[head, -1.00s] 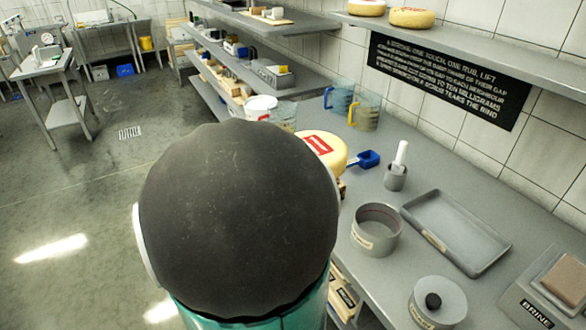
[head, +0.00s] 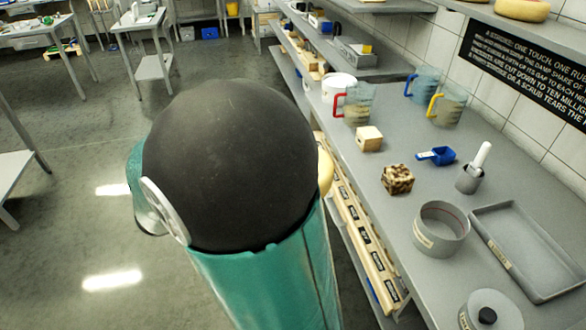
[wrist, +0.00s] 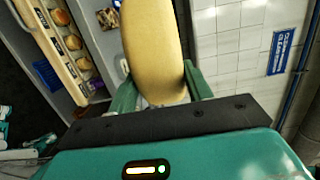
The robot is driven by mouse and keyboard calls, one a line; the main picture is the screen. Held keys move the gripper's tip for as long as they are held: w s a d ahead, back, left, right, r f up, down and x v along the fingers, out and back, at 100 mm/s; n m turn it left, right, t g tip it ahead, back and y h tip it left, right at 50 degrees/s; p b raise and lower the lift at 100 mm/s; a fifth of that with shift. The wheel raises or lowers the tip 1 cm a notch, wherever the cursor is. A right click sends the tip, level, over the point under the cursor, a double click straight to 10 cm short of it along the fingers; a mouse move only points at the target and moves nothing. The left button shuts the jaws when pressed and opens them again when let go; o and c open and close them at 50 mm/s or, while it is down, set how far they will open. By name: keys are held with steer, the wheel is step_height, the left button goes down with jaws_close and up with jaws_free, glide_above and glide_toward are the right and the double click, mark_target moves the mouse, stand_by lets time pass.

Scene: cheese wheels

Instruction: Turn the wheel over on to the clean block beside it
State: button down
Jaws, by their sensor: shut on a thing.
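The yellow cheese wheel (wrist: 155,45) is between the two green fingers of my gripper (wrist: 160,88) in the wrist view, seen edge-on. My gripper is shut on it. In the head view only a sliver of the wheel (head: 325,170) shows past my dark arm link, which hides the gripper. A clean pale wooden block (head: 369,139) stands on the counter (head: 345,160). A dark-spotted block (head: 397,179) stands nearer, apart from it. Both block tops are bare. A spotted block also shows at the top left of the wrist view (wrist: 107,18).
Measuring jugs (head: 354,104) stand behind the blocks. A blue scoop (head: 436,156), a grey pot with a white-handled tool (head: 470,179), a round mould (head: 440,228) and a grey tray (head: 525,250) lie to the right. A shelf (head: 365,240) runs below the counter edge.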

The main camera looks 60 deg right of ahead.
steer(key=r+t+y, duration=0.1)
steer(key=r+y, duration=0.1)
steer(key=r+t+y, duration=0.2)
steer(key=y, duration=0.1)
steer(key=shift+s+a, duration=0.15)
steer(key=shift+a, duration=0.05)
steer(key=t+y, duration=0.1)
steer(key=d+r+t+y, duration=0.1)
steer(key=y, duration=0.1)
steer(key=s+r+t+y, duration=0.1)
steer(key=shift+d+y, duration=0.3)
steer(key=shift+d, duration=0.1)
steer(key=d+t+y, duration=0.1)
steer(key=y, duration=0.1)
steer(key=s+d+t+y, duration=0.1)
steer(key=y, duration=0.1)
steer(key=s+d+r+t+y, duration=0.1)
steer(key=shift+d+t+y, duration=0.15)
steer(key=shift+t+y, duration=0.25)
steer(key=shift+s, duration=0.15)
steer(key=shift+r+m, duration=0.1)
steer(key=shift+m, duration=0.8)
